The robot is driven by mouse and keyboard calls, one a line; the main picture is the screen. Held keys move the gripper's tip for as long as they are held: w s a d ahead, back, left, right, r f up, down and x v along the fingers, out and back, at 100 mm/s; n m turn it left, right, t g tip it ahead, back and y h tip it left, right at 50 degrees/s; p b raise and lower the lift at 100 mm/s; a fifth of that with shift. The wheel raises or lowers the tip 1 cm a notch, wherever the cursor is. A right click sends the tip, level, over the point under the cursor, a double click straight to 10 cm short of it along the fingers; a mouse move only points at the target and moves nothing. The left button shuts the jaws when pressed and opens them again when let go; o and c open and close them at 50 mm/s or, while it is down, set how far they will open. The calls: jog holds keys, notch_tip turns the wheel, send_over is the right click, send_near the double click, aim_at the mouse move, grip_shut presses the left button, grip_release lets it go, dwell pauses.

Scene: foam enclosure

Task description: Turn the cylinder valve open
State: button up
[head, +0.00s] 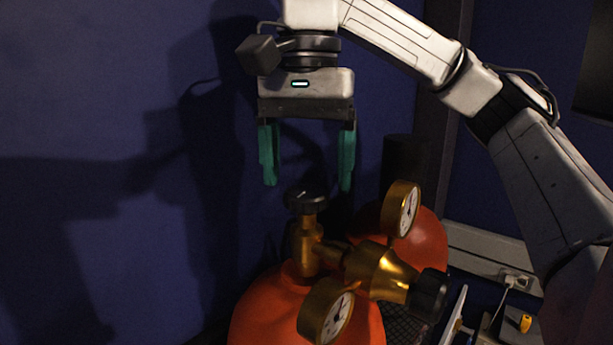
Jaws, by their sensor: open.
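An orange gas cylinder (268,312) stands upright at the bottom centre in the head view. A brass valve (308,248) rises from its top, capped by a black round handwheel (306,198). A brass regulator (374,270) with two gauges and a black knob (428,294) sticks out to the right of the valve. My gripper (308,183) points down above the handwheel, its two teal fingers spread open and empty. The fingertips are near the height of the handwheel's top, one on each side in the picture. No contact is visible.
A second orange cylinder (428,244) stands behind the regulator, with a dark upright shape (404,165) behind it. The dark blue wall (110,100) fills the left. A wall socket (514,281) and a small yellow object (525,323) are at the lower right.

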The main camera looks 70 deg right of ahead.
aim_at(307, 190)
notch_tip(307, 190, up, 9)
dwell(0.4)
dwell(0.5)
